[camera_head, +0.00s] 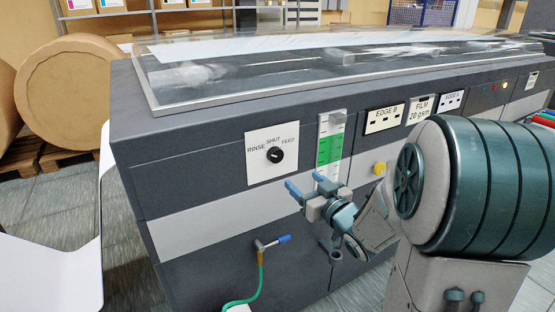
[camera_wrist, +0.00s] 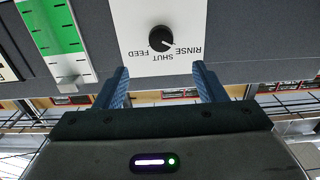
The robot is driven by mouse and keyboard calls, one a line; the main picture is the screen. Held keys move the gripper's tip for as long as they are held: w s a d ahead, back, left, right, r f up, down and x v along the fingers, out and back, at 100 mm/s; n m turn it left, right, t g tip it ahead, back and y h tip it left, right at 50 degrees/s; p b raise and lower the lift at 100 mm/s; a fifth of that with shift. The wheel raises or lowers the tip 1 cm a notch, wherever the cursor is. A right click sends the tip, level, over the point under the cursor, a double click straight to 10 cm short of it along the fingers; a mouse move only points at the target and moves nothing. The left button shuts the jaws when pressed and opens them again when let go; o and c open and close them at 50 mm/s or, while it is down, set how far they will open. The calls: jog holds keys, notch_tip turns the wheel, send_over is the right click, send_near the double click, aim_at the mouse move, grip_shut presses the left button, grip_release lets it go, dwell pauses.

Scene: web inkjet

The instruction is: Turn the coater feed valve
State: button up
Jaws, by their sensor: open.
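A black round knob (camera_head: 276,155) sits on a white plate (camera_head: 258,174) marked RINSE, SHUT and FEED on the machine's front. The wrist view shows the knob (camera_wrist: 161,39) upside down, with FEED at left, SHUT below and RINSE at right. A small light mark on the knob seems to point between SHUT and RINSE, but it is tiny. My gripper (camera_head: 307,185) is open and empty, below and right of the plate in the head view. In the wrist view its two blue fingers (camera_wrist: 160,72) stand apart, with the knob beyond their tips and between them; they do not touch it.
A green-and-white level gauge (camera_head: 329,150) is right of the plate. Below is a blue-handled tap (camera_head: 272,242) with a green hose. A yellow button (camera_head: 379,168) and label plates are farther right. A clear cover (camera_head: 300,75) tops the machine. Large brown rolls (camera_head: 75,92) stand left.

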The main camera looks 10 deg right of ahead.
aim_at(278, 158)
jog(key=p+x, duration=0.2)
jog(key=x, duration=1.1)
jog(key=shift+w+a, duration=0.15)
jog(key=shift+w, duration=0.2)
jog(key=c, duration=1)
